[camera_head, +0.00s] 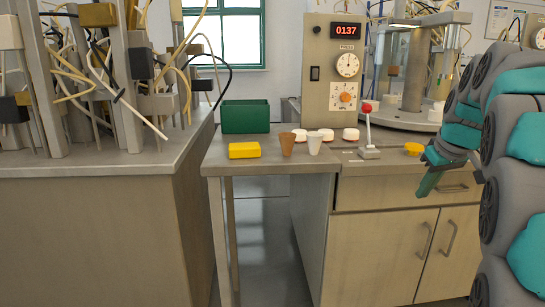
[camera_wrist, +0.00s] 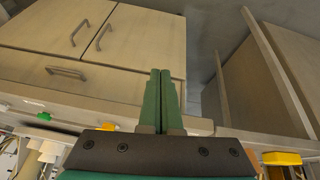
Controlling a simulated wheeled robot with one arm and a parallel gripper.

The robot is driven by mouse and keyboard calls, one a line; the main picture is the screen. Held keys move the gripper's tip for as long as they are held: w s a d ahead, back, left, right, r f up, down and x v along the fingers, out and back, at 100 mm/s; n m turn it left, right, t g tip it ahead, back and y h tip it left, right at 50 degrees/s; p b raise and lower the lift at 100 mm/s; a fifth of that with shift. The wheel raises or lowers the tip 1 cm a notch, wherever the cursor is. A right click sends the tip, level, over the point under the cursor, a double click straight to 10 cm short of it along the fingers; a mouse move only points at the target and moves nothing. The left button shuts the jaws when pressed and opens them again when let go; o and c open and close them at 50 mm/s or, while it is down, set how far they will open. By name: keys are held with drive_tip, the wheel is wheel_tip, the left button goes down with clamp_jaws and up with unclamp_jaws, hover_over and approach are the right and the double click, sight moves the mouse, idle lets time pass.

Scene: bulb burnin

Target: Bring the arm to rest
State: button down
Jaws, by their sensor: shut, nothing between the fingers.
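My gripper (camera_head: 428,182) hangs at the right in the head view, in front of the bench drawer and just below the bench top's front edge. Its green fingers point down and to the left. In the wrist view, my gripper (camera_wrist: 161,75) shows its two green fingers side by side and touching, with nothing between them. My arm comes in from the right edge of the head view, bent, in grey and teal. The gripper is apart from the items on the bench.
A bench holds a control panel (camera_head: 342,65), a red-knobbed lever (camera_head: 367,130), a yellow dish (camera_head: 414,148) and white-red round pieces. A side table (camera_head: 225,166) carries a green bin (camera_head: 245,116), a yellow block (camera_head: 244,150) and two cups. Cabinet doors (camera_head: 440,245) lie below my gripper.

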drive_tip(key=s+a+f+m+g, duration=0.1)
drive_tip(key=s+a+f+g, duration=0.2)
drive_tip(key=s+a+f, duration=0.95)
drive_tip(key=s+a+f+g, duration=0.2)
drive_tip(key=s+f, duration=0.3)
drive_tip(key=s, duration=0.6)
drive_tip(key=s+a+f+m+g, duration=0.1)
drive_tip(key=s+a+f, duration=0.3)
drive_tip(key=s, duration=0.8)
drive_tip(key=shift+s+a+f+g, duration=0.25)
drive_tip(key=shift+f+g, duration=0.15)
drive_tip(key=shift+f, duration=0.35)
